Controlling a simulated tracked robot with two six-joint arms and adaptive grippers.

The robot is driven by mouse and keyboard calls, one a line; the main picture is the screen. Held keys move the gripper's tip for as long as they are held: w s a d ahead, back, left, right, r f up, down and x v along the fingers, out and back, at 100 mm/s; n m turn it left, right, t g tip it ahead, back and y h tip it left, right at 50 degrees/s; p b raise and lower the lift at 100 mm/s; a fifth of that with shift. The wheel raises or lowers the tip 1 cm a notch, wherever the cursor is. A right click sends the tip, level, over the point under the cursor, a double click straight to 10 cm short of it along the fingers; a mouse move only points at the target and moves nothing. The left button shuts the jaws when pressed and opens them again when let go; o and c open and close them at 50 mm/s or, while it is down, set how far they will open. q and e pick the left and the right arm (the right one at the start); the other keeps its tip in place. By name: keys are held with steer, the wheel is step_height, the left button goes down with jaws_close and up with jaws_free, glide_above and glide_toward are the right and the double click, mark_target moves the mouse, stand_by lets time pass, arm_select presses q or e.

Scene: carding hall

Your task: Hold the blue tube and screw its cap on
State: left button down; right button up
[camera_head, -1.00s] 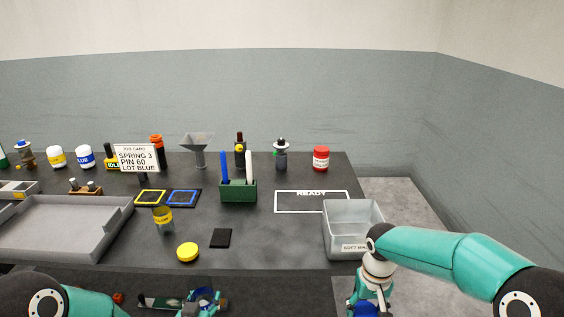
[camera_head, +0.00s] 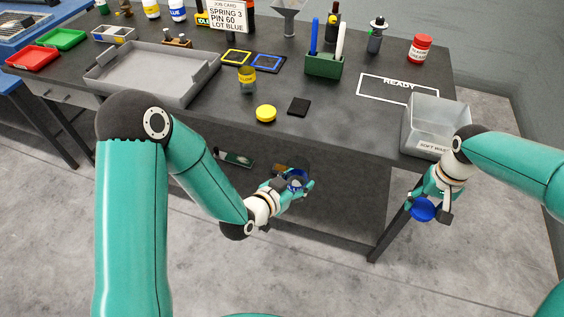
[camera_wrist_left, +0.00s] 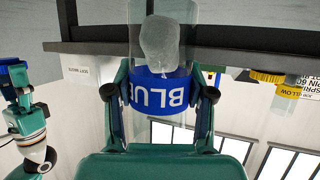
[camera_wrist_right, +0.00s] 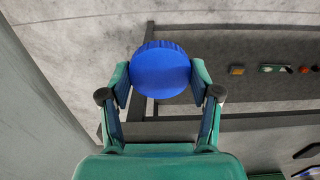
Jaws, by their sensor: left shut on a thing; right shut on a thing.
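My left gripper (camera_head: 298,183) is in front of the table, below its top edge. It is shut on the blue tube (camera_wrist_left: 160,88), a clear tube with a blue band lettered BLUE and a pale grey lump inside. In the left wrist view the lettering is upside down. My right gripper (camera_head: 430,205) is in front of the table's right end, below the clear bin. It is shut on the round blue cap (camera_wrist_right: 160,69), which also shows in the head view (camera_head: 423,210). Cap and tube are well apart.
On the dark table stand a yellow-labelled tube (camera_head: 247,82), a yellow cap (camera_head: 266,114), a black pad (camera_head: 299,107), a grey tray (camera_head: 108,78), a green pen holder (camera_head: 324,66) and a clear bin (camera_head: 408,128). The READY outline (camera_head: 362,85) is empty. Free floor lies in front.

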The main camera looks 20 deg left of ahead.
arm_select(q)
steer(key=s+d+m+g+h, duration=0.2)
steer(key=s+d+m+h, duration=0.1)
steer(key=d, duration=0.4)
steer(key=shift+s+d+f+m+h, duration=0.3)
steer(key=shift+s+f+m+h, duration=0.15)
steer(key=shift+s, duration=0.25)
arm_select(e)
steer(key=shift+s, duration=0.1)
steer(key=shift+s+d+r, duration=0.1)
steer(key=shift+s, duration=0.2)
steer(key=shift+s+a+r, duration=0.1)
steer(key=shift+a+r, duration=0.25)
steer(key=shift+r, duration=0.25)
steer(key=shift+a+r, duration=0.35)
steer(key=shift+r, duration=0.2)
steer(key=s+a+r+n, duration=0.2)
steer(key=a+r, duration=0.3)
steer(key=a, duration=0.6)
steer(key=s+a+r+n, duration=0.2)
steer(key=a+r, duration=0.3)
steer(key=a, duration=0.7)
steer(key=shift+r+n, duration=0.25)
steer(key=shift+n, duration=0.05)
steer(key=shift+s+f, duration=0.1)
